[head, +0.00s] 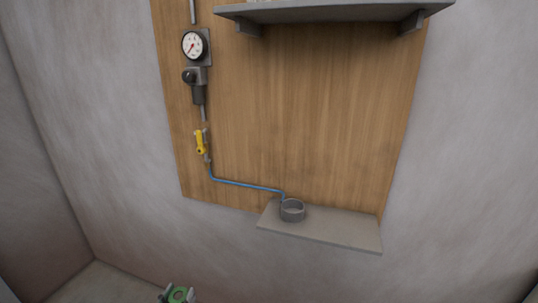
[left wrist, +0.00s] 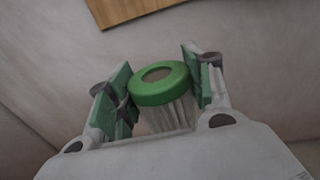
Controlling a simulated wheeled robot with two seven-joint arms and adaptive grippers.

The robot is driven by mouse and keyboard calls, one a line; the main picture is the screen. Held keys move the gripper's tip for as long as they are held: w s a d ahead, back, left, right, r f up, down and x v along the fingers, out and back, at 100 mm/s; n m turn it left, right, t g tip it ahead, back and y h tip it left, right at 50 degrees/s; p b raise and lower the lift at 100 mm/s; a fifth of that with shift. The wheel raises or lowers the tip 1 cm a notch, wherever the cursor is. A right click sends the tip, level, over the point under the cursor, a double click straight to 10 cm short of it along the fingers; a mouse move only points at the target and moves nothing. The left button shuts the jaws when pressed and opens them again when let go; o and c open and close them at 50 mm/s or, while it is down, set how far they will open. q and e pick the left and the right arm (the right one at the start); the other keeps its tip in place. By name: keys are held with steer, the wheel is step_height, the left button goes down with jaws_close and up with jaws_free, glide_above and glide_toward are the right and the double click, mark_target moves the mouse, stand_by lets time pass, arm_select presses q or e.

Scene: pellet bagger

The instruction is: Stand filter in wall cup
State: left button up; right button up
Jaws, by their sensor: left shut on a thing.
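The filter (left wrist: 162,85) has a green ring-shaped cap with a round opening and a pale pleated body. In the left wrist view it sits between the green-padded fingers of my left gripper (left wrist: 160,92), which is shut on it. Its lower part is hidden behind the gripper body. In the head view my left gripper (head: 177,295) shows at the bottom edge with the green cap, well below and left of the cup. The wall cup (head: 292,210) is a grey, open round cup on the left part of a low grey ledge. My right gripper is not in view.
The grey ledge (head: 335,231) juts from the wooden board (head: 300,120). A blue tube (head: 245,185) runs from the yellow-handled valve (head: 201,142) to the cup. A gauge (head: 193,45) is above. A higher shelf (head: 330,12) overhangs. The space before the ledge is clear.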

arm_select(q)
steer(key=shift+d+n+y, duration=0.3)
steer(key=shift+d, duration=0.3)
steer(key=shift+d+y, duration=0.5)
steer(key=shift+d, duration=0.2)
steer(key=d, duration=0.1)
steer(key=n+y, duration=0.1)
steer(key=d, duration=0.1)
steer(key=shift+w+d+r+n+y, duration=0.1)
steer(key=shift+d+r+n+y, duration=0.2)
steer(key=shift+y, duration=0.1)
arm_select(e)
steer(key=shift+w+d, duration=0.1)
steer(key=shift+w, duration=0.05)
